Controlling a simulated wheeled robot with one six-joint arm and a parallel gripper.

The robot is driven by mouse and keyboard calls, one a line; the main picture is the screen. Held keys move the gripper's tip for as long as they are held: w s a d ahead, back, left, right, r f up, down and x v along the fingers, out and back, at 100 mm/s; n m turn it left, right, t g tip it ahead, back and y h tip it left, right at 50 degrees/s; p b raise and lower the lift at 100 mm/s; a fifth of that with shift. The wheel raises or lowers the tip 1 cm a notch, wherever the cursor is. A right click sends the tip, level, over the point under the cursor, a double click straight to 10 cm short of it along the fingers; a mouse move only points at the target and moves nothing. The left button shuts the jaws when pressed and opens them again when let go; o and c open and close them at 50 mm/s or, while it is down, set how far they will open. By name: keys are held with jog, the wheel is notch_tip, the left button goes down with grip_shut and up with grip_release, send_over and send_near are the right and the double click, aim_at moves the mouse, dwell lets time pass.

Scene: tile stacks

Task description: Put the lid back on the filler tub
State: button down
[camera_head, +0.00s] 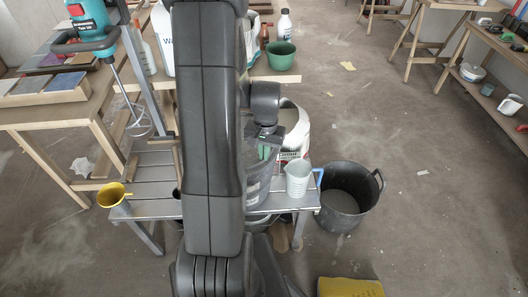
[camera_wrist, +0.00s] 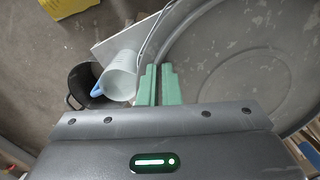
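My gripper (camera_head: 264,152) points down over a grey tub (camera_head: 258,190) on the slatted metal bench, partly hidden behind my arm. In the wrist view my gripper's green fingers (camera_wrist: 159,85) are close together with a narrow gap. They overlap the left edge of a large grey round thing (camera_wrist: 250,60) with a raised ring and pale specks. I cannot tell whether this is the lid or the tub's top, or whether the fingers hold its rim. No separate lid shows clearly in the head view.
A clear measuring jug (camera_head: 298,180) with a blue handle stands on the bench (camera_head: 150,209) close right of the tub. A yellow funnel (camera_head: 112,194) is at its left end. A black bucket (camera_head: 343,205) and yellow sack (camera_head: 348,288) are on the floor. A white bucket (camera_head: 292,125) stands behind.

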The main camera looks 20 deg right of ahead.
jog(key=shift+f+b, duration=0.65)
jog(key=shift+f, duration=0.05)
dwell(0.6)
jog(key=c, duration=1.2)
grip_release()
jog(key=shift+c, duration=0.2)
jog(key=shift+r+p, duration=2.6)
jog(key=shift+r, duration=0.95)
notch_tip(320, 180, up, 14)
jog(key=shift+d+f, duration=0.15)
jog(key=shift+d, duration=0.15)
